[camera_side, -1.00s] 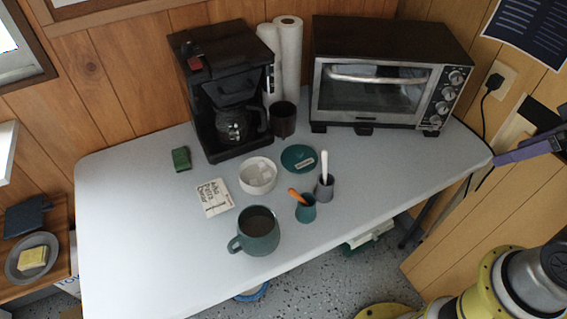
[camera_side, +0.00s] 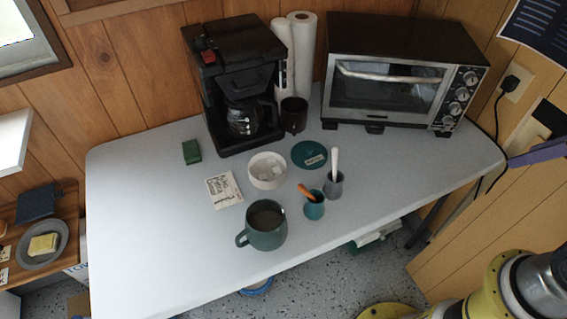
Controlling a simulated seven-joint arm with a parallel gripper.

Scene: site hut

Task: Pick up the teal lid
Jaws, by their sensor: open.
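The teal lid (camera_side: 309,154) lies flat on the grey-white table (camera_side: 150,225), a round disc with a small pale label near its front edge. It is just right of a white bowl (camera_side: 250,171) holding pale cubes, and behind a small grey pot (camera_side: 334,191) with a white-handled tool standing in it. Nothing covers the lid. My gripper is not in view; only a yellow and grey part of my arm shows at the lower right, well away from the lid.
A teal cup (camera_side: 315,211) with an orange-handled tool and a teal mug (camera_side: 266,239) stand in front. A dark cup (camera_side: 293,115), coffee maker (camera_side: 215,95) and toaster oven (camera_side: 400,40) stand behind. The table's left side is clear.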

